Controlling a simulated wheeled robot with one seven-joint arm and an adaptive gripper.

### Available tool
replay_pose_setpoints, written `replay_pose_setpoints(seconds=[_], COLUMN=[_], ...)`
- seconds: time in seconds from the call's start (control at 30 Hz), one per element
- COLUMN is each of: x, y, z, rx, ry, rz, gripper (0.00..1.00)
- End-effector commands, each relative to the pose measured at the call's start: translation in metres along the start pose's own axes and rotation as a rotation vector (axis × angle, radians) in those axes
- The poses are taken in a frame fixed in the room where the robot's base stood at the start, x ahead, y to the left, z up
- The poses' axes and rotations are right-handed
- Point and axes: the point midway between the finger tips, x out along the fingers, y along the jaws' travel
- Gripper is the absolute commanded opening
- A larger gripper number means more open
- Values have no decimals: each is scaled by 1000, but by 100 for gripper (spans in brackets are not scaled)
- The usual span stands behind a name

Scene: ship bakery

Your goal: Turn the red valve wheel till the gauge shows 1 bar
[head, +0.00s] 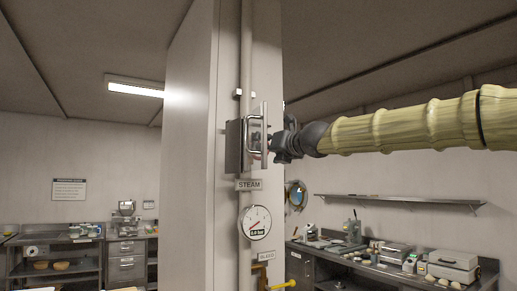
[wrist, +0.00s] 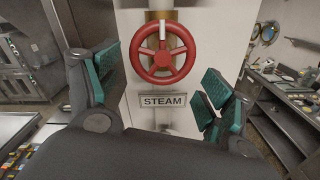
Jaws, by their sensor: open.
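The red valve wheel (wrist: 163,50) shows whole in the wrist view, with a white mark at the top of its rim. It sits on a brass-coloured fitting above the STEAM plate (wrist: 163,100). My gripper (wrist: 160,78) is open, its teal-padded fingers apart to the left and right below the wheel, with nothing between them. In the head view my gripper (head: 272,146) is beside the grey metal box with a handle (head: 236,146); the wheel cannot be made out there. The round gauge (head: 255,223) below the STEAM plate appears to read 0.0 bar, its red needle pointing lower left.
A BLEED plate (head: 266,256) and a yellow lever (head: 283,285) are below the gauge. A vertical pipe (head: 246,60) runs up the pale column (head: 190,150). Cluttered workbenches stand at the left and right; a shelf (head: 400,199) hangs on the right wall.

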Motion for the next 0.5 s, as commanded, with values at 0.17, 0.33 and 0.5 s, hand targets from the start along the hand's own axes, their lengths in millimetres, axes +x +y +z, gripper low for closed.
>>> replay_pose_setpoints(seconds=[0.17,0.33,0.5], x=[26,40,44], y=[0,0,0], z=[2,0,0], rx=[-1,-1,-1], ry=[2,2,0], rz=[-2,0,-1], gripper=[81,81,81])
